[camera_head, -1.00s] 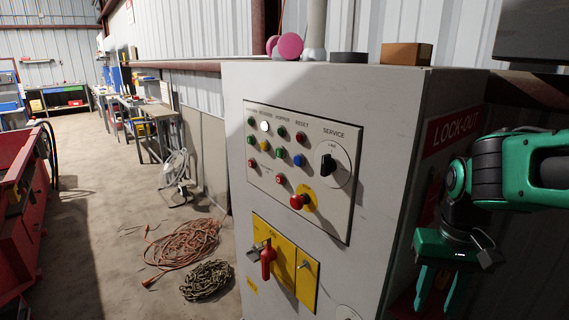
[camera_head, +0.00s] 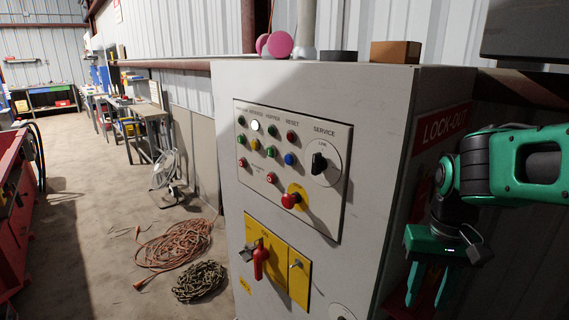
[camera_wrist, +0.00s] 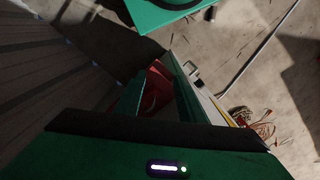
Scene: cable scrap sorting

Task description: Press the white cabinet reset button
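The grey cabinet (camera_head: 385,125) stands in the middle of the head view, with a control panel (camera_head: 300,205) on its front. The white button (camera_head: 255,125) sits at the panel's upper left, among red, green, yellow and blue buttons; nothing touches it. A red mushroom button (camera_head: 290,200) on a yellow plate is lower on the panel. My gripper (camera_head: 428,285) hangs to the right of the cabinet, beside its side wall, fingers pointing down, apart and empty. In the wrist view its two fingers (camera_wrist: 158,95) also show apart; the white button is not visible there.
A black service knob (camera_head: 319,163) and a red switch handle (camera_head: 260,260) stick out from the cabinet front. Pink discs (camera_head: 279,45), a black puck (camera_head: 338,56) and a brown block (camera_head: 395,52) lie on top. An orange cable coil (camera_head: 175,245) and a chain (camera_head: 200,281) lie on the floor.

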